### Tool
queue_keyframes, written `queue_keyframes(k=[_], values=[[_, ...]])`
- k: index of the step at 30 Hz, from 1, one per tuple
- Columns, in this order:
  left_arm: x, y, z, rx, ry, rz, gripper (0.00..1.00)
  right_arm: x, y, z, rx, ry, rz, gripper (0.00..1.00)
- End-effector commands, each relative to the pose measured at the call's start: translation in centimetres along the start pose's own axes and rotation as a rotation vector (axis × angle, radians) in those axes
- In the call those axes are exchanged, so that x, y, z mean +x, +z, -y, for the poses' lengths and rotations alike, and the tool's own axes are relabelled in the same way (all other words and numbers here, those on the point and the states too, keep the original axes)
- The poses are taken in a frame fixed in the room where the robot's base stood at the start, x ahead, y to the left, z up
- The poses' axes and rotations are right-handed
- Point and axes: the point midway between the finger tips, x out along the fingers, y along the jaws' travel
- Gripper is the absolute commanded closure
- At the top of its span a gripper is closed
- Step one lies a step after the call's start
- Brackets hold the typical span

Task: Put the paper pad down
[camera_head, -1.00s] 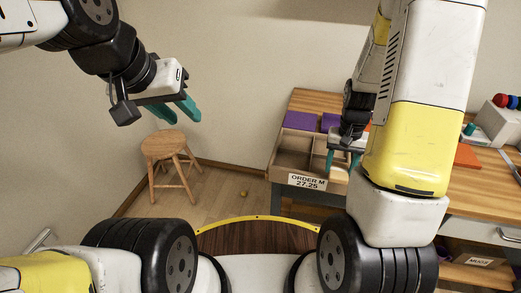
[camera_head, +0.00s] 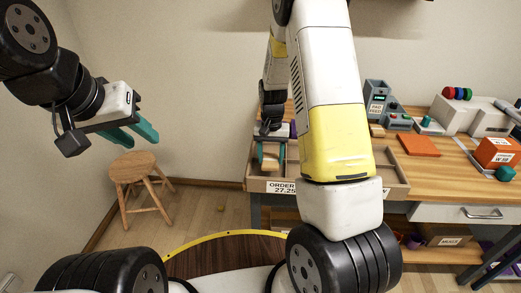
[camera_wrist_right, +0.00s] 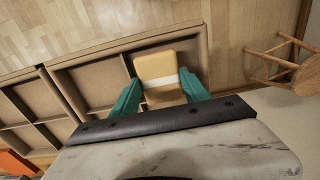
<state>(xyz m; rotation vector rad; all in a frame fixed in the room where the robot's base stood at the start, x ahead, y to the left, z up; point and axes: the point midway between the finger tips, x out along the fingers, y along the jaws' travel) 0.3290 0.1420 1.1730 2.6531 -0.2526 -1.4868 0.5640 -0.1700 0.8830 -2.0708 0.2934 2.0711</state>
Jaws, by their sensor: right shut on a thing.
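The paper pad (camera_wrist_right: 166,70) is a tan block with a white band around it. In the right wrist view it sits between the two teal fingers of my right gripper (camera_wrist_right: 165,88), which is shut on it. The wooden compartment tray (camera_wrist_right: 117,51) is below and to the left of the pad in that view. In the head view my right gripper (camera_head: 270,158) holds the pad at the tray's left end. I cannot tell whether the pad touches the tray. My left gripper (camera_head: 138,138) is open and empty, in the air above the stool.
A wooden stool (camera_head: 133,165) stands on the floor at left. The workbench holds an orange mat (camera_head: 418,145), grey devices (camera_head: 377,100), a white machine (camera_head: 470,115) and an orange box (camera_head: 497,152). My right arm hides much of the tray.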

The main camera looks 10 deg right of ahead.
Motion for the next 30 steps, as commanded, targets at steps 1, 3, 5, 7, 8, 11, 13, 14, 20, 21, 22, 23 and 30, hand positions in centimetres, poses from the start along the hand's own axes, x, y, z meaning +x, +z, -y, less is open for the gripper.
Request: queue_keyframes(k=[1,3,5,7,8,11,13,14,20,21,22,23,30], values=[[0.0,0.0,0.0,0.000,0.000,0.000,0.64,0.0,-0.2,0.3,-0.001,0.000,0.000,0.84],[0.0,0.0,0.0,0.000,0.000,0.000,0.64,0.1,-0.6,0.8,-0.003,0.000,0.000,0.84],[0.0,0.0,0.0,0.000,0.000,0.000,0.64,1.0,-0.5,0.8,-0.001,0.001,0.003,0.84],[0.0,0.0,0.0,0.000,0.000,0.000,0.64,2.2,-0.4,0.7,0.000,0.002,0.005,0.84],[0.0,0.0,0.0,0.000,0.000,0.000,0.64,2.6,-0.5,0.7,0.000,0.002,0.004,0.84],[0.0,0.0,0.0,0.000,0.000,0.000,0.64,3.6,-0.5,0.7,-0.001,0.000,0.001,0.84],[0.0,0.0,0.0,0.000,0.000,0.000,0.64,3.6,-0.6,0.8,-0.001,0.000,-0.001,0.84],[0.0,0.0,0.0,0.000,0.000,0.000,0.64,3.6,-0.6,0.8,-0.001,-0.001,-0.001,0.84],[0.0,0.0,0.0,0.000,0.000,0.000,0.64,3.8,-0.5,0.7,-0.001,0.000,0.000,0.84],[0.0,0.0,0.0,0.000,0.000,0.000,0.64,3.9,-0.5,0.7,-0.001,0.000,0.000,0.84],[0.0,0.0,0.0,0.000,0.000,0.000,0.64,3.9,-0.5,0.7,-0.001,0.000,0.000,0.43],[0.0,0.0,0.0,0.000,0.000,0.000,0.64,3.9,-0.5,0.7,-0.001,0.000,0.000,0.37],[0.0,0.0,0.0,0.000,0.000,0.000,0.64,3.9,-0.5,0.7,-0.001,0.000,0.000,0.25]])
